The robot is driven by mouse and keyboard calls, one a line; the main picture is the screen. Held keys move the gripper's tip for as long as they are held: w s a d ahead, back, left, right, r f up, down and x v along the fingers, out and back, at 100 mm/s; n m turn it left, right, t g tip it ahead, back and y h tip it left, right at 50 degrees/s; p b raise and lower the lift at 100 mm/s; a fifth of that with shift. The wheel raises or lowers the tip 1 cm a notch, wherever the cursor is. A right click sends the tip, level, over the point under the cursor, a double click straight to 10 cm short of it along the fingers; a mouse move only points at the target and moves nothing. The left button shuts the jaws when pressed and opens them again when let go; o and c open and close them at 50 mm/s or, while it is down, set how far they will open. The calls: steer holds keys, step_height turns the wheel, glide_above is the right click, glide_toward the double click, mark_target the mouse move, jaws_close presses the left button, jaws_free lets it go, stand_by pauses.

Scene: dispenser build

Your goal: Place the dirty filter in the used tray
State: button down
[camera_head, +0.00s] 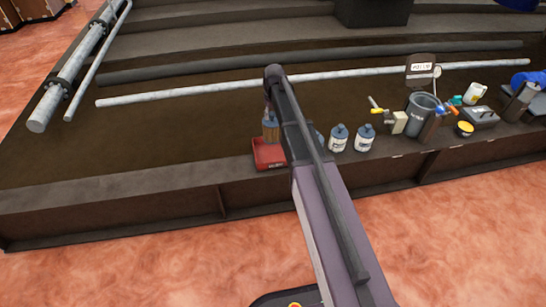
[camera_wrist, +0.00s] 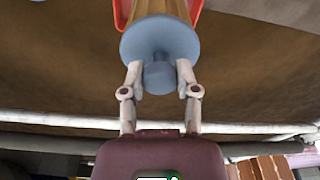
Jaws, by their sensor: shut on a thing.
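The dirty filter (camera_head: 270,129) is a brownish cylinder with blue-grey end caps. In the wrist view the filter (camera_wrist: 160,38) hangs with its blue-grey cap and round knob between the fingers of my gripper (camera_wrist: 161,82). My gripper is shut on this knob. In the head view the filter is upright over the red used tray (camera_head: 268,157), near the step's front edge. I cannot tell whether it touches the tray floor. A strip of the red tray also shows behind the filter in the wrist view. My arm hides the tray's right side.
White bottles with blue-grey caps (camera_head: 365,138) stand just right of my arm. A dark bucket (camera_head: 420,114), a grey toolbox (camera_head: 481,117) and a yellow tin (camera_head: 465,129) are farther right. Long pipes (camera_head: 180,94) lie behind. The step left of the tray is clear.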

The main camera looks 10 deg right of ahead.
mark_target(272, 134)
step_height(272, 134, down, 6)
steer(key=b, duration=0.6)
steer(key=shift+f, duration=0.1)
stand_by(0.5)
steer(key=shift+f+b, duration=1.9)
steer(key=shift+b, duration=0.15)
steer(key=shift+f, duration=0.15)
steer(key=shift+c, duration=1.8)
jaws_free()
steer(key=shift+r, duration=0.25)
steer(key=r+p, duration=0.4)
steer(key=s+r+p, duration=0.1)
steer(key=r+p, duration=0.6)
steer(key=p, duration=0.1)
steer(key=shift+s+d+r, duration=0.15)
steer(key=shift+s+r, duration=0.05)
steer(key=shift+r, duration=0.2)
